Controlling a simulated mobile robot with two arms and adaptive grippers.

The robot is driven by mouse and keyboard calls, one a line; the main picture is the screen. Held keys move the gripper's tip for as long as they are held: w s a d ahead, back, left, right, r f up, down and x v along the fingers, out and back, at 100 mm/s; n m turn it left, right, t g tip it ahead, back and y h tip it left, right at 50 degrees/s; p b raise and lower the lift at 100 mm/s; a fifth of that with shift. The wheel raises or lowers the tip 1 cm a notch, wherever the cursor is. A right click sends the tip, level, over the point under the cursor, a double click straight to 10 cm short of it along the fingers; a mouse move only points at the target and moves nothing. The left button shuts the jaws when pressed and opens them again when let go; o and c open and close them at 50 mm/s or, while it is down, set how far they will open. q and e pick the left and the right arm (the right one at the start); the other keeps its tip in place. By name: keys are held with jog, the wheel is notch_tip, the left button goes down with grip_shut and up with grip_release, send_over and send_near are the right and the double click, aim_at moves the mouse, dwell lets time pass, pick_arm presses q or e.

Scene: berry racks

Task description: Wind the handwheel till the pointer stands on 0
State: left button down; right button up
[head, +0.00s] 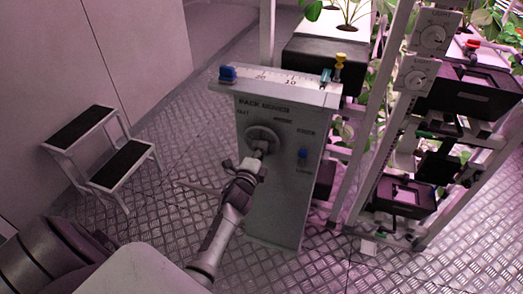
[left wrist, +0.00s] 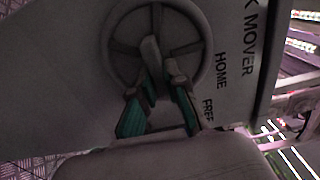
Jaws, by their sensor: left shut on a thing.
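The handwheel (head: 262,138) is a grey spoked wheel on the front of the grey rack mover cabinet (head: 275,205). In the left wrist view the handwheel (left wrist: 112,45) fills the upper middle. My left gripper (head: 257,156) is at the wheel, its teal-padded fingers (left wrist: 160,78) shut on the wheel's handle (left wrist: 150,52). A pale scale (head: 275,78) with marks and the numbers 20 and 10 runs along the cabinet top. A blue piece (head: 227,73) sits at its left end and a teal piece (head: 325,77) near its right end; I cannot tell which is the pointer. My right gripper is not in view.
A blue knob (head: 303,154) is on the cabinet front, right of the wheel. A yellow piece (head: 339,66) stands at the top right corner. Plant racks (head: 400,125) stand close on the right. A step stool (head: 100,150) stands left, with open floor between.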

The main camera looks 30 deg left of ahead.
pick_arm(q)
jog(key=shift+f, duration=0.1)
jog(key=c, duration=1.2)
grip_release()
jog(key=v, duration=1.2)
